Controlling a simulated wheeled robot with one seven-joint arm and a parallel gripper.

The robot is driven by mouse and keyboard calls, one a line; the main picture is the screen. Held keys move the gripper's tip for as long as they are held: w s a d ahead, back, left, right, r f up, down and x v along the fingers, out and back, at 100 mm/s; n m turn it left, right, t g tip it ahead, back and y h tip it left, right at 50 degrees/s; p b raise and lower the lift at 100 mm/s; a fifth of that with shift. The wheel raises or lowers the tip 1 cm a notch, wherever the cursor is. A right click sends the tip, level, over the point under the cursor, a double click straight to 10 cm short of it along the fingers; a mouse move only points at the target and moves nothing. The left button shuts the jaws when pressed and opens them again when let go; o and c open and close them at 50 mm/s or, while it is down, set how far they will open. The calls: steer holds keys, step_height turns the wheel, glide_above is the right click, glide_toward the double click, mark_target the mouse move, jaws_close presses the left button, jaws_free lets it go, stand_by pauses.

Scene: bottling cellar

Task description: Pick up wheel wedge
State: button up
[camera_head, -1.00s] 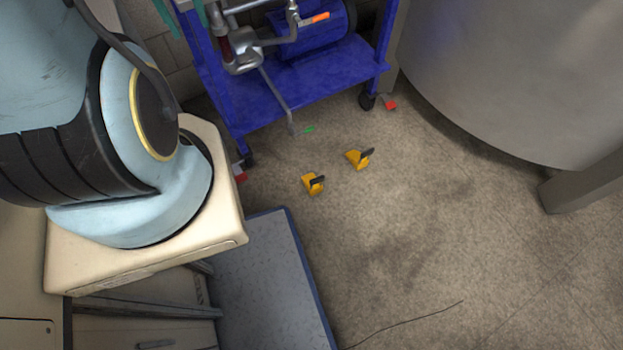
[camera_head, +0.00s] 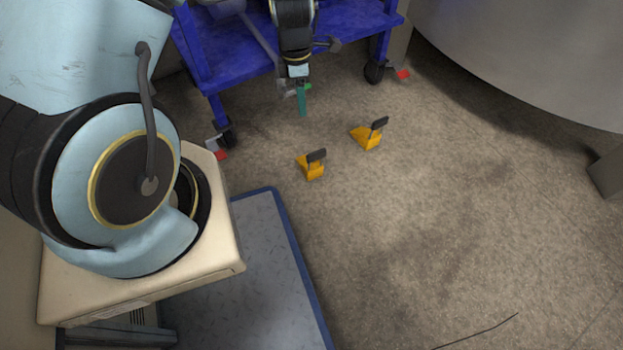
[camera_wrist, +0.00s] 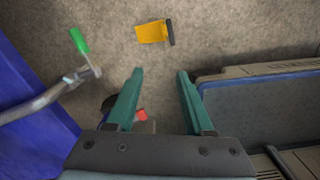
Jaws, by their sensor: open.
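Two yellow wheel wedges with dark upright handles lie on the floor in front of the blue cart in the head view: a nearer wedge (camera_head: 312,170) and a farther wedge (camera_head: 367,138) to its right. My gripper (camera_head: 303,103) hangs above the floor by the cart's lower shelf, apart from both. In the wrist view its teal fingers (camera_wrist: 159,74) are spread with nothing between them. One yellow wedge (camera_wrist: 152,32) lies beyond the fingertips there, its dark handle on the right; I cannot tell for certain which of the two it is.
The blue cart (camera_head: 240,70) stands at the back on casters with red pedals. Its pipe with a green-handled valve (camera_wrist: 80,42) is left of my fingers. A grey blue-edged platform (camera_head: 262,260) lies at the front. A large tank (camera_head: 530,50) stands right; the floor between is open.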

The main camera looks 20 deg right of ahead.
mark_target(317, 152)
steer(key=s+d+f+n+b, duration=0.1)
steer(key=f+b, duration=0.1)
steer(key=f, duration=0.3)
steer(key=s+d+f+n+b, duration=0.1)
steer(key=f+b, duration=0.1)
steer(key=f, duration=0.2)
steer(key=s+d+f+n+b, duration=0.1)
steer(key=f, duration=0.4)
steer(key=shift+d+f+n+y+b, duration=0.15)
steer(key=shift+f+n+y+b, duration=0.15)
steer(key=shift+b, duration=0.1)
step_height(317, 152, down, 6)
steer(key=b, duration=0.2)
steer(key=shift+r+b, duration=0.2)
steer(key=shift+b, duration=0.2)
step_height(317, 152, down, 5)
steer(key=b, duration=0.3)
steer(key=shift+f+b, duration=0.1)
steer(key=shift+b, duration=0.3)
steer(key=shift+c, duration=0.3)
jaws_close()
